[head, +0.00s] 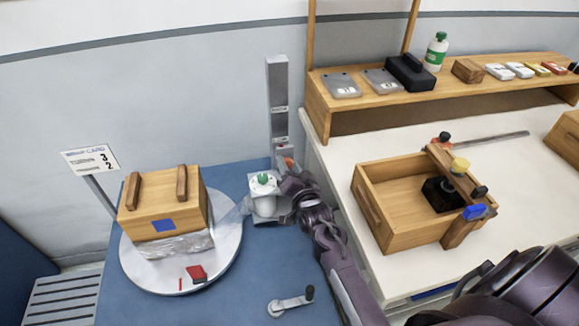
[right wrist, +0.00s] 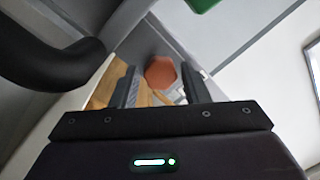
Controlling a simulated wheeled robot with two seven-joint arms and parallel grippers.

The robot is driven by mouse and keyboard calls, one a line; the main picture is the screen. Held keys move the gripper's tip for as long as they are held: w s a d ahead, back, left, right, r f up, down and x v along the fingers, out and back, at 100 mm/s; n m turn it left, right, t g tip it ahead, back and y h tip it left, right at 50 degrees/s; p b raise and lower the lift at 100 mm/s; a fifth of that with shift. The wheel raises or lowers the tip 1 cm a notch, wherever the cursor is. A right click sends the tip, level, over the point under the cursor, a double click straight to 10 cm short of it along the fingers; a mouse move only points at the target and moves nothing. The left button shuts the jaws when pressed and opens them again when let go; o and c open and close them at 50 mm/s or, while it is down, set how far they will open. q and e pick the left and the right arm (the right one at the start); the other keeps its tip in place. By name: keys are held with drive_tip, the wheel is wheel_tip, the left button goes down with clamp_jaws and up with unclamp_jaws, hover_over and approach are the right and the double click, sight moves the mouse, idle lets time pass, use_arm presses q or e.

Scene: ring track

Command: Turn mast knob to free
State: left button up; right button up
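The mast (head: 278,100) is a grey upright post behind the blue bench. Its orange-red knob (head: 287,162) sits low on the mast, partly hidden by my right gripper (head: 288,177). In the right wrist view the knob (right wrist: 160,72) shows as an orange, many-sided face between the two dark fingertips of the right gripper (right wrist: 159,82). Gaps show on both sides of the knob, and the fingers are apart. Whether the fingertips reach past the knob's face I cannot tell. My left gripper is not in view.
A white roller unit with a green top (head: 264,194) stands close to the right gripper. A wooden box (head: 165,215) sits on a round turntable (head: 222,255) at left. A crank (head: 291,303) lies in front. An open wooden box (head: 385,235) is on the white table.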

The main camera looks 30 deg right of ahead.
drive_tip(key=c, duration=0.7)
drive_tip(key=shift+n, duration=0.4)
drive_tip(key=shift+r+n+p, duration=0.15)
drive_tip(key=shift+n+p, duration=0.5)
drive_tip(key=shift+n, duration=0.25)
drive_tip(key=n+p, duration=0.1)
drive_tip(key=n, duration=0.2)
drive_tip(key=shift+g, duration=0.3)
drive_tip(key=n+p, duration=0.2)
drive_tip(key=n, duration=0.3)
drive_tip(key=shift+a+g, duration=0.2)
drive_tip(key=shift+g, duration=0.1)
drive_tip(key=n+h+p, duration=0.1)
drive_tip(key=n, duration=0.4)
drive_tip(key=shift+p, duration=0.35)
